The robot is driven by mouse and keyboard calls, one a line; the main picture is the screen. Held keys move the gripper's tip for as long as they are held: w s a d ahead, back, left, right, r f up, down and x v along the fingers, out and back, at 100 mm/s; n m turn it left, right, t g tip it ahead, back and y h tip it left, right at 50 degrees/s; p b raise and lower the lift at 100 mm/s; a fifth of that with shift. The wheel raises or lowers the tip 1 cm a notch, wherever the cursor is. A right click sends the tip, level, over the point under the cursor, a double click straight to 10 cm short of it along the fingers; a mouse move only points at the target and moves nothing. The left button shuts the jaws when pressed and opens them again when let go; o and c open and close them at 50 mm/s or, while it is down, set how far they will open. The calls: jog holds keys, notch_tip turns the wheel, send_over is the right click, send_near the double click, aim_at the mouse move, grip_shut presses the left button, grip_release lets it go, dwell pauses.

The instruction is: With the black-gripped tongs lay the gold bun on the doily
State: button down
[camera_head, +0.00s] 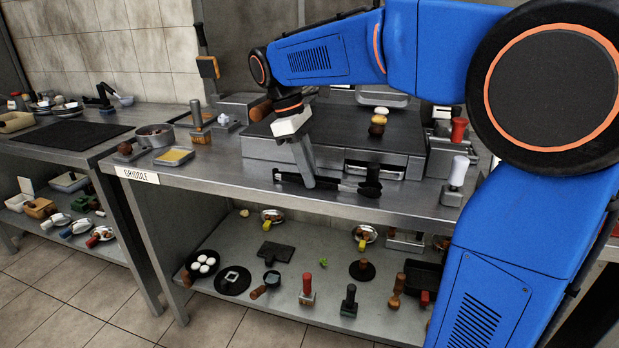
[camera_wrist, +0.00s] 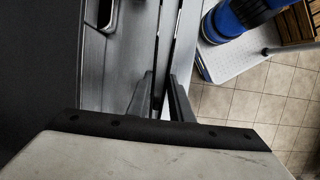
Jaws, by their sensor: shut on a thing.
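My gripper (camera_head: 308,180) points down at the front edge of the griddle counter and is shut on the dark tongs (camera_head: 345,186), which lie lengthwise along that edge. The wrist view shows my gripper (camera_wrist: 162,100) with its two fingers around a thin dark bar. A small gold bun (camera_head: 378,120) sits in a short stack on the dark griddle top, with a white piece above it and a brown one below. It is right of and behind my gripper. I cannot make out a doily for certain.
The griddle (camera_head: 335,130) fills the middle of the counter. A red-topped tool (camera_head: 458,130) and a white-handled stamp (camera_head: 457,172) stand at right. A round pan (camera_head: 154,136) and brush (camera_head: 199,125) are at left. The lower shelf (camera_head: 300,258) is crowded.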

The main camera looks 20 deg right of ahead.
jog(key=shift+r, duration=0.1)
notch_tip(320, 180, up, 8)
dwell(0.9)
dwell(0.8)
